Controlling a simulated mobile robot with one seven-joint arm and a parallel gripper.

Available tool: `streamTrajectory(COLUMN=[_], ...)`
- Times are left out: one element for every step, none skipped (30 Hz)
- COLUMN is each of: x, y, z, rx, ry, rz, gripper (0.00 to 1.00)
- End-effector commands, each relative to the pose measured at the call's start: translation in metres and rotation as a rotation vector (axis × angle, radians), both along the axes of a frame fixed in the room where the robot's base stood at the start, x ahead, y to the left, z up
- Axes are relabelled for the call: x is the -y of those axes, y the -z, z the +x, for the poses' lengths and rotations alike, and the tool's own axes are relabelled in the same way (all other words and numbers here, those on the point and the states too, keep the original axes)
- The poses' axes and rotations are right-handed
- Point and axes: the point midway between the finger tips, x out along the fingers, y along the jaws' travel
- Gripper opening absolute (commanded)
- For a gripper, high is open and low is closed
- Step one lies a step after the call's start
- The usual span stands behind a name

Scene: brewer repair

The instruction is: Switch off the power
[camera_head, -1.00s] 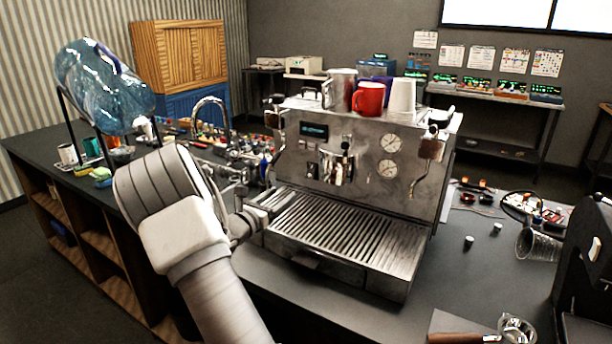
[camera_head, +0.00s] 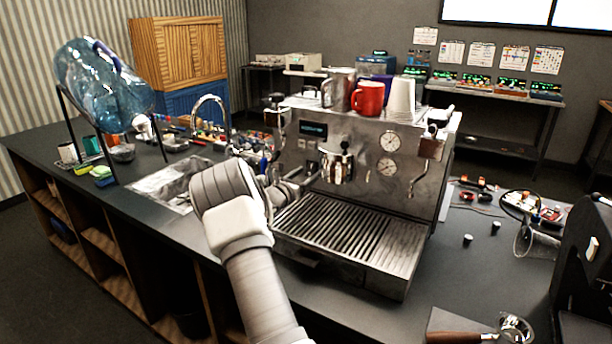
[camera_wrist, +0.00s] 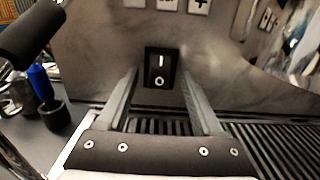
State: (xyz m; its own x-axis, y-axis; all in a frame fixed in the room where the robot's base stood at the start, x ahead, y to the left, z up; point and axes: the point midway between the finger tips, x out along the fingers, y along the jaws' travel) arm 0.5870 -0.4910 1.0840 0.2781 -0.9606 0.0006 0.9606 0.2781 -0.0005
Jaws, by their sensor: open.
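The espresso machine (camera_head: 345,215) stands on the dark counter, with a display, gauges and a slatted drip tray on its front. In the wrist view its black power rocker switch (camera_wrist: 161,67) sits on the metal front panel, marked I above and O below. I cannot tell which side is pressed in. My gripper (camera_wrist: 159,75) is open and empty, and its two fingers frame the switch left and right. I cannot tell whether they touch the panel. In the head view my gripper (camera_head: 308,183) is at the machine's left front, above the drip tray, and the switch is hard to make out.
A steel pitcher (camera_head: 339,88), a red mug (camera_head: 368,98) and white cups (camera_head: 402,97) stand on the machine. A portafilter (camera_head: 512,330) lies at the front right. A sink (camera_head: 170,183) is to the left. A black handle (camera_wrist: 30,35) shows close at left in the wrist view.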

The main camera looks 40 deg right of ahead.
Motion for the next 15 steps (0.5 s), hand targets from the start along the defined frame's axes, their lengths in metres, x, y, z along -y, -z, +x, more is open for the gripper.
streamTrajectory(x=[0.0000, -0.0001, -0.0002, -0.0002, -0.0003, -0.0003, -0.0003, -0.0004, -0.0004, -0.0004, -0.0004, -0.0005, -0.0005, -0.0005, -0.0005], y=[0.0002, 0.0002, 0.0002, 0.0002, 0.0002, 0.0002, 0.0002, 0.0002, 0.0002, 0.0001, 0.0002, 0.0002, 0.0001, 0.0002, 0.0001], z=[0.0001, 0.0001, 0.0000, 0.0000, 0.0000, 0.0000, 0.0000, 0.0000, 0.0000, 0.0000, 0.0000, 0.0000, 0.0000, 0.0000, 0.0000], rx=[0.000, 0.000, 0.000, 0.000, 0.000, 0.000, 0.000, 0.000, 0.000, 0.000, 0.000, 0.000, 0.000, 0.000, 0.000], ry=[0.000, 0.000, 0.000, 0.000, 0.000, 0.000, 0.000, 0.000, 0.000, 0.000, 0.000, 0.000, 0.000, 0.000, 0.000], rz=[0.000, 0.000, 0.000, 0.000, 0.000, 0.000, 0.001, 0.001, 0.001, 0.000, 0.001, 0.001, 0.001, 0.001, 0.001], gripper=[0.68, 0.68, 0.68, 0.68, 0.66, 0.58, 0.53, 0.48, 0.41, 0.35, 0.30, 0.23, 0.17, 0.12, 0.04])
